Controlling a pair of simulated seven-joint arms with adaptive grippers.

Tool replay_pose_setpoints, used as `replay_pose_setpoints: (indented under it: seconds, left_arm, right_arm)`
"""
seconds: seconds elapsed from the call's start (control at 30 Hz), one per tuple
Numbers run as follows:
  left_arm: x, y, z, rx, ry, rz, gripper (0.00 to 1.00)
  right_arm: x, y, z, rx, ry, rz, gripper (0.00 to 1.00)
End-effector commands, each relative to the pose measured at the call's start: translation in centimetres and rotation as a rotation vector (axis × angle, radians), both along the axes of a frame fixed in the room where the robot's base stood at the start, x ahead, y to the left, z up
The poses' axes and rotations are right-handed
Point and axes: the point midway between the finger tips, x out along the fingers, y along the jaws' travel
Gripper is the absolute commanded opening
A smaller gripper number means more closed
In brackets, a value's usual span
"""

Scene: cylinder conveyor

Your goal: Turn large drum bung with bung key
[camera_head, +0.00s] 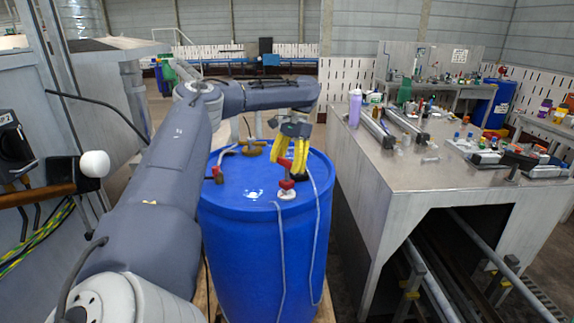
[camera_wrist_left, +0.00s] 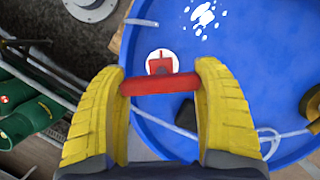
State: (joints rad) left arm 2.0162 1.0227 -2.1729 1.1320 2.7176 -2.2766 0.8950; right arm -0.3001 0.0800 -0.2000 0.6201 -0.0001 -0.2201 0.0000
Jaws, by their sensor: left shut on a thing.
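A blue drum (camera_head: 235,235) stands upright in front of me, with its lid facing up. The white large bung (camera_head: 288,195) sits near the lid's front right edge; it also shows in the left wrist view (camera_wrist_left: 153,56). My left gripper (camera_head: 294,157), with yellow fingers, is above this bung. In the left wrist view its fingers (camera_wrist_left: 160,80) are shut on the red bar of the bung key (camera_wrist_left: 160,85). The key's red lower part (camera_head: 287,184) is at the bung; I cannot tell whether it is fully seated. My right gripper is not in view.
A brass-coloured fitting (camera_head: 255,147) and a small red-handled fitting (camera_head: 217,174) are on the drum top. Grey hoses (camera_head: 315,230) hang over the drum's side. A metal workbench (camera_head: 440,170) with bottles and tools stands close on the right.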

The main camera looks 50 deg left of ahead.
Motion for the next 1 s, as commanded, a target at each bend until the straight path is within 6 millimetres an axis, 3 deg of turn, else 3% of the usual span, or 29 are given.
replay_pose_setpoints:
  seconds: [1.0]
  left_arm:
    - [-0.03,0.05,-0.67,0.0,0.001,0.0,0.22]
  right_arm:
    - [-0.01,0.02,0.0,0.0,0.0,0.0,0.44]
